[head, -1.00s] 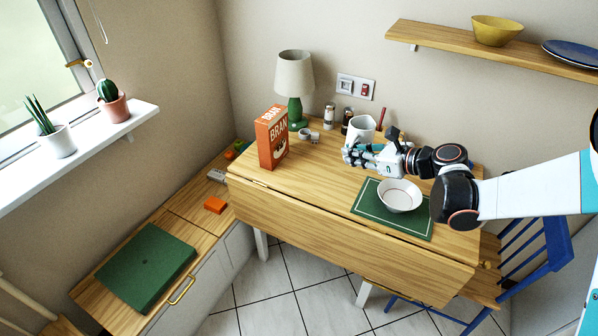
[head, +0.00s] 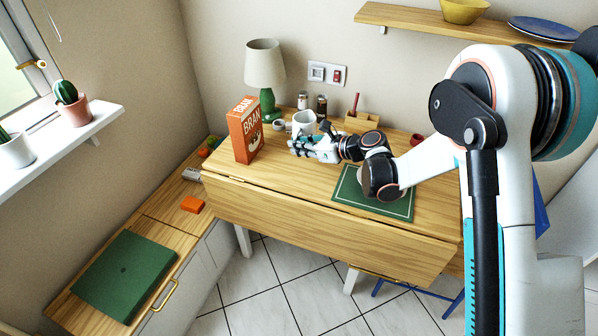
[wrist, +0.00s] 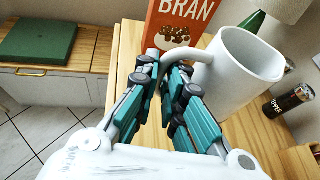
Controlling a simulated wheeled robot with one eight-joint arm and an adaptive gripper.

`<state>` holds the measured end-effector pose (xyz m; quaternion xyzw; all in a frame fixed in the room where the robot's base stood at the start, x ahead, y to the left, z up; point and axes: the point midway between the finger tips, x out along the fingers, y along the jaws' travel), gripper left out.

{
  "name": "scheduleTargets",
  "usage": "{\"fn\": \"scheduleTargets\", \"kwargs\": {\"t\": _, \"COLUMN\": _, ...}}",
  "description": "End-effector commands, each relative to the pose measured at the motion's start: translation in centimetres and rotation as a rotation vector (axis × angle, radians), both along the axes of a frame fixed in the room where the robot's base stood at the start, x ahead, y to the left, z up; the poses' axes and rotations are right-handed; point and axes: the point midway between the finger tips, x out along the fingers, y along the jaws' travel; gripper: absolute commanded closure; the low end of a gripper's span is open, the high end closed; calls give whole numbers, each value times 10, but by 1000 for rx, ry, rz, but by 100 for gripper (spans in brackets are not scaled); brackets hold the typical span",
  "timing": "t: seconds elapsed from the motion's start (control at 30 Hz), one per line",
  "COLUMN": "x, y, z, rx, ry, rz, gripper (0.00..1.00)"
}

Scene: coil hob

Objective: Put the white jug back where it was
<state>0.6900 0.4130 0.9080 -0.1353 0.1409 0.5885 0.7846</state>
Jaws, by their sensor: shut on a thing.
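The white jug (head: 303,122) is near the back of the wooden table, between the cereal box and the dark-topped shakers. My gripper (head: 296,148) is at its front in the head view. In the wrist view the jug (wrist: 240,78) looks about upright with its mouth open. Its curved handle (wrist: 185,54) runs between the teal-padded fingers of my gripper (wrist: 172,78), which are closed on it. I cannot tell whether the jug's base touches the table.
An orange BRAN box (head: 244,132) stands close left of the jug, with a green lamp (head: 267,88) behind. Shakers (head: 321,106) and a wooden caddy (head: 361,122) stand behind and right. A green mat (head: 350,190) lies under my arm. The table front is clear.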

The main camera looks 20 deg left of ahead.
Motion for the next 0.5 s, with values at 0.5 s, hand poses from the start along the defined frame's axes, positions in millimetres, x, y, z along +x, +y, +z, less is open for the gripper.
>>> {"fn": "scheduleTargets", "kwargs": {"t": 0.5, "x": 0, "y": 0, "z": -58, "rx": 1, "ry": 0, "rz": 0, "gripper": 100}}
